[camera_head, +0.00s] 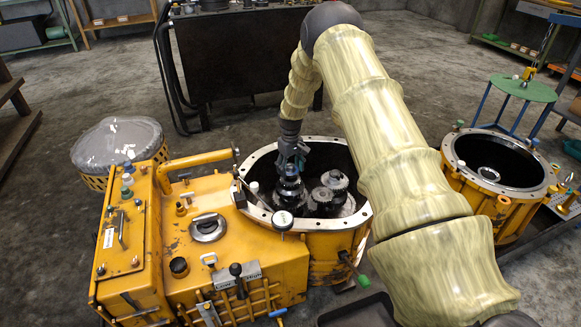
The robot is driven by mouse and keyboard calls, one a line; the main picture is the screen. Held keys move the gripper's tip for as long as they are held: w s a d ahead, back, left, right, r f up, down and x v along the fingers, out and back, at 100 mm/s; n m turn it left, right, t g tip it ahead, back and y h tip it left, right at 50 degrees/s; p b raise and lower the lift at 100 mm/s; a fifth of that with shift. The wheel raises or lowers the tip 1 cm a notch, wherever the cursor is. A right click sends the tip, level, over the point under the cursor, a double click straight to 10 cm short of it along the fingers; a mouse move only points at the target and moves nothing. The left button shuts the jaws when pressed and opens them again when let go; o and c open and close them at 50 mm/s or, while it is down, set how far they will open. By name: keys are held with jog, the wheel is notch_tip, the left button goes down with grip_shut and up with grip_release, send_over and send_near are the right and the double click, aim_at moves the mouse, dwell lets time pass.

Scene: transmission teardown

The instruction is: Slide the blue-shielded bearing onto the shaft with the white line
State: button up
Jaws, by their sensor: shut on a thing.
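My gripper (291,160) points down into the open round bell housing (262,157) of the yellow transmission. It is shut on a small dark round part with a bluish tint (290,171), which looks like the blue-shielded bearing. The part is at the top of the left dark gear stack and shaft (289,191). I cannot tell whether it is around the shaft or only above it. A second gear stack with a shaft (333,181) stands to the right, clear of my gripper. The white line cannot be made out on either shaft.
The housing's pale bolted rim surrounds the gripper closely. A dial gauge (282,220) sits at its front edge. A yellow handle tube (200,160) lies left of the rim. Another yellow housing (498,165) stands at right, and a dark bench (235,55) behind.

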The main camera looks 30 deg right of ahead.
jog(key=shift+f, duration=0.65)
jog(key=o, duration=1.6)
jog(key=shift+c, duration=0.2)
jog(key=shift+r, duration=0.1)
jog(key=shift+r+p, duration=2.7)
jog(key=shift+r, duration=1.25)
jog(key=shift+s+f, duration=0.1)
jog(key=shift+f, duration=0.05)
